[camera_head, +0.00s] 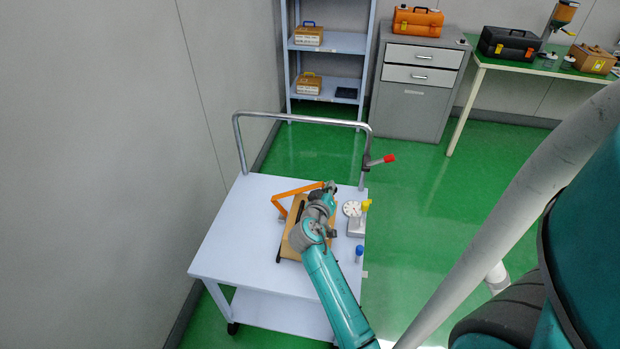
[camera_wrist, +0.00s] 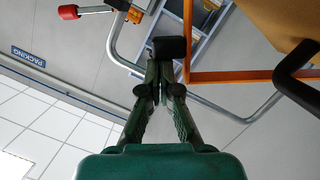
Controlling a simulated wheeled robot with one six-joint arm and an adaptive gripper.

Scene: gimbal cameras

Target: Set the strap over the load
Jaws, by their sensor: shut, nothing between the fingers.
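The strap (camera_head: 291,192) is an orange angled bar standing over the far side of the load, on the cart's top. The load is a tan box (camera_head: 291,241), partly hidden behind my arm. In the wrist view the orange strap (camera_wrist: 232,76) bends beside my fingertips, and the tan box (camera_wrist: 285,22) with a black handle fills the upper right. My gripper (camera_head: 331,187) is at the strap's right end. It is shut and empty; its fingertips (camera_wrist: 169,48) are close beside the orange bar. I cannot tell whether they touch it.
The cart top (camera_head: 235,235) is clear at the left.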

